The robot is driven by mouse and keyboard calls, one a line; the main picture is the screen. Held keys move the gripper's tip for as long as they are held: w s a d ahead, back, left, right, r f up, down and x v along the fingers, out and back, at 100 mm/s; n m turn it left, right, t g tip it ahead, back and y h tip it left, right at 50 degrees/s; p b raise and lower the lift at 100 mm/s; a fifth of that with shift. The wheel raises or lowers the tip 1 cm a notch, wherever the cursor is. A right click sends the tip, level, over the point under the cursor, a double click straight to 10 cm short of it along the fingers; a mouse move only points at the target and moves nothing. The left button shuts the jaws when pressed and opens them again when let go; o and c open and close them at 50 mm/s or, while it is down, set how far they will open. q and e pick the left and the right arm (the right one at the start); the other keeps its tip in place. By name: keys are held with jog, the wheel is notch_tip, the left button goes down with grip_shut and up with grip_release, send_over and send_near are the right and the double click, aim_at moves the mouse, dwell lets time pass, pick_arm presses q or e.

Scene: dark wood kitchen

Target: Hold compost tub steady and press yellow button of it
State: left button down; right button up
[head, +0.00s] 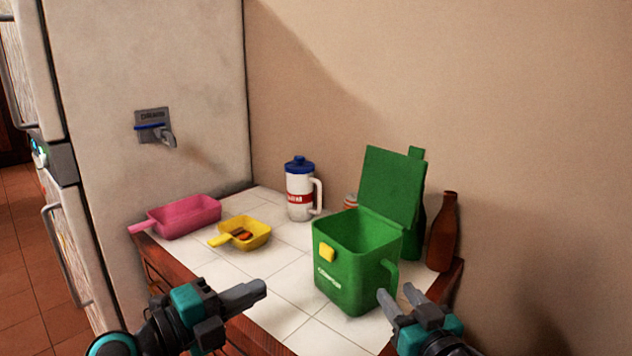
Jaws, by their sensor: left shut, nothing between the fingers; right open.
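The green compost tub (345,283) stands upright on the white tiled counter, right of the middle. Its lid (390,188) is open, swung up at the back against the wall side. The yellow button (327,252) is on the upper front face, above the white lettering. My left gripper (262,288) is shut and empty, left of the tub and apart from it, in front of the counter's near part. My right gripper (396,296) is open at the tub's lower right, close to its green handle (391,278). I cannot tell whether it touches the tub.
A pink scoop (187,217) and a yellow scoop (247,233) with small items lie on the left of the counter (285,262). A white jug (300,192) with a blue lid stands behind. A brown bottle (443,232) and a green bottle (417,200) stand behind the tub, right. Tiles left of the tub are clear.

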jog(key=v, duration=1.1)
pick_arm(q)
jog(key=s+a+f+n+y, duration=0.1)
jog(key=s+f+n+y, duration=0.25)
jog(key=f+n, duration=0.4)
jog(key=s+f+n+y, duration=0.2)
jog(key=s+f+n, duration=0.2)
jog(key=f+n, duration=0.4)
jog(key=s+a+f+n+g+y, duration=0.1)
jog(key=s+a+f+n+y, duration=0.5)
jog(key=s+f+n, duration=0.3)
notch_tip(320, 180, down, 3)
jog(key=s+p, duration=0.1)
jog(key=s, duration=0.1)
jog(key=shift+s+r+n, duration=0.15)
jog(key=shift+s+n, duration=0.2)
pick_arm(e)
jog(key=s+f+g+h, duration=0.1)
jog(key=s+f+g, duration=0.1)
jog(key=s+f, duration=0.2)
jog(key=s+f+g+h, duration=0.1)
jog(key=s+f, duration=0.3)
jog(key=f, duration=0.6)
jog(key=s+f+g+h, duration=0.1)
jog(key=s+f+g, duration=0.2)
jog(key=s+f, duration=0.2)
notch_tip(320, 180, down, 3)
jog(key=shift+r+m+g, duration=0.1)
jog(key=shift+m+g, duration=0.2)
jog(key=shift+m, duration=0.1)
